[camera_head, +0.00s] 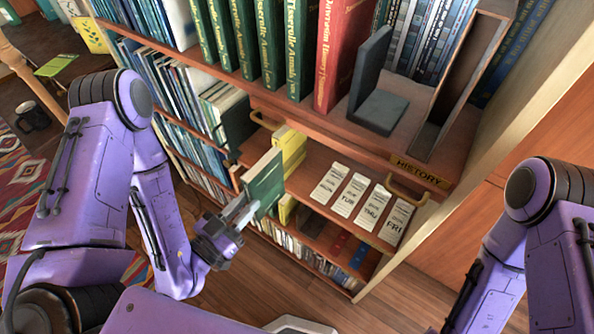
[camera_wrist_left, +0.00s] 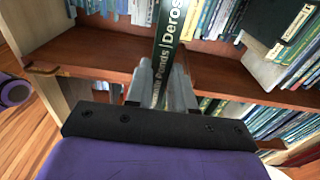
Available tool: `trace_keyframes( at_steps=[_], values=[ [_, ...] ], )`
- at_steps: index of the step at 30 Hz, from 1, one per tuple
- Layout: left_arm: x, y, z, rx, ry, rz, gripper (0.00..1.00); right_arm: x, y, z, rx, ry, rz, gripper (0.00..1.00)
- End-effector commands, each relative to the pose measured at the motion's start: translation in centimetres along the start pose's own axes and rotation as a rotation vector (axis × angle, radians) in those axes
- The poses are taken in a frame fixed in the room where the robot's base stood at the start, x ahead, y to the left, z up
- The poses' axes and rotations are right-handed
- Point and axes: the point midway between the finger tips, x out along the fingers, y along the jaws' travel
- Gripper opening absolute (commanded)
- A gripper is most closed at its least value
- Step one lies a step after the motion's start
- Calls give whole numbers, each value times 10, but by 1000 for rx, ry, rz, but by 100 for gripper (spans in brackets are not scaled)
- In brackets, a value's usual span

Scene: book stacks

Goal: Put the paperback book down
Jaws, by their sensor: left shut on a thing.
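The paperback book (camera_head: 264,183) is green with pale page edges and stands upright in my left gripper (camera_head: 243,211). In the head view it is in front of the left end of a shelf board with day labels. In the left wrist view its dark green spine (camera_wrist_left: 168,45) with white lettering rises between the two fingers of the left gripper (camera_wrist_left: 160,92), which are shut on it. I cannot tell whether its lower edge touches anything. My right arm is at the right, its gripper out of view.
The shelf board (camera_head: 310,163) has paper labels (camera_head: 349,194) for several days and looks bare behind them. Yellow books (camera_head: 289,146) stand at its left end. Above are green books (camera_head: 271,45), a red book (camera_head: 338,50), a grey bookend (camera_head: 377,100) and a HISTORY sign (camera_head: 420,171).

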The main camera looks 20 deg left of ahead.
Motion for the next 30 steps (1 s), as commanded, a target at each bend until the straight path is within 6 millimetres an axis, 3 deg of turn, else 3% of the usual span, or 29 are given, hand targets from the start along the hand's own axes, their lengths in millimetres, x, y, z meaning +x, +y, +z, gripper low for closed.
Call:
trace_keyframes(
  at_steps=[20, 25, 30],
  values=[
    [84, 1, 8, 4, 8, 4, 0, 56, -5, 23, 0, 1, 0, 43],
    [110, 0, 9, 1, 10, 1, 0, 77, -7, 32, 0, 1, 0, 43],
    [127, 0, 13, 7, 16, 4, 0, 112, -10, 46, 0, 1, 0, 43]
  ],
)
